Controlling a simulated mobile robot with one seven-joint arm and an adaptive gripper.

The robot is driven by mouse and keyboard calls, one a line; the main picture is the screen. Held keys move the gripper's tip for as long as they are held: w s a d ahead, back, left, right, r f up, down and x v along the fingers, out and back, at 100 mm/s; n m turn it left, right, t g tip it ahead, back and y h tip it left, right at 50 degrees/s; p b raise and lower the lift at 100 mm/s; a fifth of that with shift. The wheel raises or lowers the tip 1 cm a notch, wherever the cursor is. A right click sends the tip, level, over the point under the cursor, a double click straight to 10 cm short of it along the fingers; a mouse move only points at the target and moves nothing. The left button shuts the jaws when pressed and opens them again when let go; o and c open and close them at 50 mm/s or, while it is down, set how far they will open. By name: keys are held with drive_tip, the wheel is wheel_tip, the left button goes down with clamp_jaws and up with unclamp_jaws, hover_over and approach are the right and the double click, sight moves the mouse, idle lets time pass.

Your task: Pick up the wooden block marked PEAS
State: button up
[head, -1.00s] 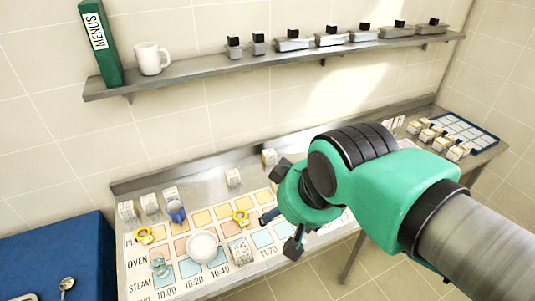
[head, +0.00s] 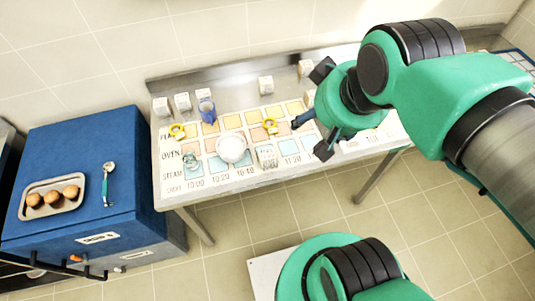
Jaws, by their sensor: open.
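Several small white blocks with printed faces stand on the metal table: two at the back left (head: 161,106) (head: 182,102), one at the back middle (head: 266,85), one farther right (head: 305,68), and one at the front (head: 266,157). Their print is too small to read, so I cannot tell which is marked PEAS. My gripper (head: 308,115) is open above the right part of the chart, with no block visibly held. My arm hides part of the table behind it.
A white bowl (head: 231,148), blue cup (head: 207,110), clear glass (head: 190,160) and yellow rings (head: 177,131) (head: 270,126) share the printed chart (head: 205,181). A blue cabinet (head: 75,150) left of the table bears a tray of brown round items (head: 35,188) and a scoop (head: 107,180).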

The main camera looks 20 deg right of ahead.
idle(0.4)
drive_tip(key=shift+o, duration=1.2)
drive_tip(key=g, duration=0.6)
hover_over(267, 154)
wheel_tip(267, 154, down, 24)
drive_tip(key=f, duration=0.1)
drive_tip(key=shift+w+p, duration=0.1)
drive_tip(key=shift+p, duration=0.3)
drive_tip(key=shift+f, duration=0.15)
drive_tip(key=shift+f+b, duration=0.7)
drive_tip(key=shift+f, duration=3.45)
